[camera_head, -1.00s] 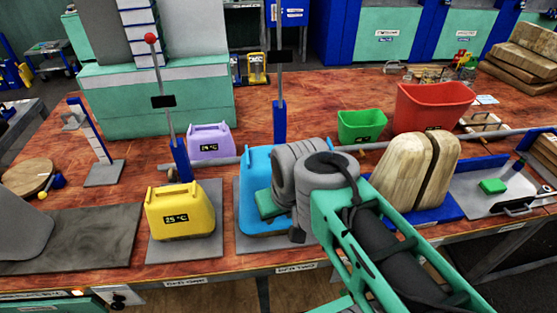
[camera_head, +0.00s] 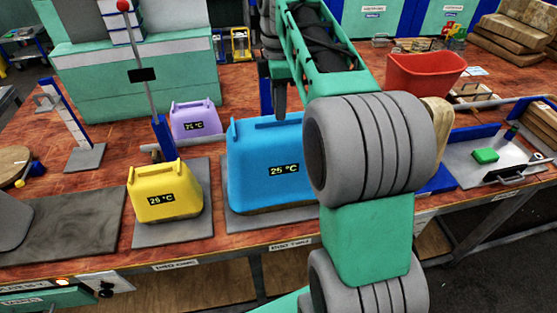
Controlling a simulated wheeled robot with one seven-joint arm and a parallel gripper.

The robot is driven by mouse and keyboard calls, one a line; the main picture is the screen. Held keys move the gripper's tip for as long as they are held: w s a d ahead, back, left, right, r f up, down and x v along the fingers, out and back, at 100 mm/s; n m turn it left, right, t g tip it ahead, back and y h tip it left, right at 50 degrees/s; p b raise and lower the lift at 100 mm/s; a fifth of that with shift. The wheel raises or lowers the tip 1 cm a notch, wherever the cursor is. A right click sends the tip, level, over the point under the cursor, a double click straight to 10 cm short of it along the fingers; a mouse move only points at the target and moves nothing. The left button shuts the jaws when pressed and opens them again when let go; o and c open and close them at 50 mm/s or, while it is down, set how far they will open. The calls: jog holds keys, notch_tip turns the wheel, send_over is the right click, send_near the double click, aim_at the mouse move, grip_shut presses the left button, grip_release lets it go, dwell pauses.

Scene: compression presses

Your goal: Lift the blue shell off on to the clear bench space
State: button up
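The blue shell (camera_head: 262,172) is a box-like cover with a raised lip on its top and a display reading 25 °C. It sits upright on a grey plate (camera_head: 238,224) at the bench's front edge, above the label ending in "TWO". My arm crosses its right side and hides that part. My gripper (camera_head: 279,98) points down at the far top edge of the shell. Only one dark finger shows clearly, close to the shell; I cannot tell whether it touches. The spread of the fingers is hidden.
A yellow shell (camera_head: 165,195) stands left on its plate beside a red-knobbed lever (camera_head: 140,75). A purple shell (camera_head: 195,122) stands behind. A dark slab (camera_head: 75,222) lies at the left. A red bin (camera_head: 425,77) and a tray with a green block (camera_head: 485,155) are at the right.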

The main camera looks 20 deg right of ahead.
notch_tip(320, 180, down, 4)
jog(key=shift+r+b, duration=0.25)
jog(key=shift+b, duration=0.6)
jog(key=shift+r, duration=0.1)
grip_shut()
dwell(0.5)
